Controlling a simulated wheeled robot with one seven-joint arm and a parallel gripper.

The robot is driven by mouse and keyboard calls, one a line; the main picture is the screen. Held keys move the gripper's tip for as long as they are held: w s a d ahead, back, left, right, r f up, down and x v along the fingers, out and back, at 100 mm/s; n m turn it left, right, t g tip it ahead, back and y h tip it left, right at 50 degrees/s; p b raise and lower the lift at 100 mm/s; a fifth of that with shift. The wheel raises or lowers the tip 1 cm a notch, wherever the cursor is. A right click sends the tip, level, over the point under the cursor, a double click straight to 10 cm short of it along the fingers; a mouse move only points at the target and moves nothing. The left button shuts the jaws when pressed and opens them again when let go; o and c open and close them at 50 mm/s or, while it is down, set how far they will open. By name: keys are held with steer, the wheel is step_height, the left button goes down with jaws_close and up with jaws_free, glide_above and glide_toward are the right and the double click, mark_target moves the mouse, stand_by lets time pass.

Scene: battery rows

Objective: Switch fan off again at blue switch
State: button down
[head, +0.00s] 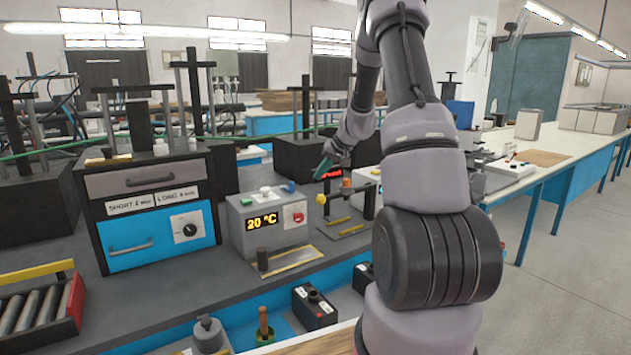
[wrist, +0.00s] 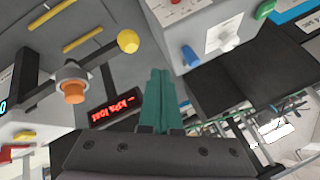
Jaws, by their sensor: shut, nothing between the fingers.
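The blue switch (head: 289,187) is a small blue block on the top right edge of the grey box (head: 262,230) with the yellow "20 °C" display. In the wrist view the blue switch (wrist: 190,57) shows right of my fingers, beside a white knob. My gripper (head: 322,166) is to the right of the switch and a little higher in the head view. Its teal fingers (wrist: 163,92) are shut together with nothing between them, and appear apart from the switch. I cannot pick out the fan with certainty.
A red display (wrist: 115,106) and a post with an orange knob (wrist: 74,92) and yellow ball (wrist: 128,41) stand close to my gripper. A black-framed drawer unit (head: 150,205) is at left. A red button (head: 298,217) is on the grey box's front.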

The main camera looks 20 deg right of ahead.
steer(key=v, duration=0.5)
steer(key=shift+a+f, duration=0.1)
steer(key=shift+a, duration=0.05)
steer(key=s+a+r, duration=1.1)
steer(key=s+r, duration=0.2)
steer(key=r, duration=0.1)
steer(key=s+a+r, duration=0.2)
steer(key=s, duration=0.8)
steer(key=s+a+r+m+h, duration=0.1)
steer(key=s+a+r, duration=0.1)
steer(key=s, duration=0.9)
steer(key=shift+a+t+h, duration=0.3)
steer(key=shift+a, duration=0.05)
steer(key=shift+r, duration=0.1)
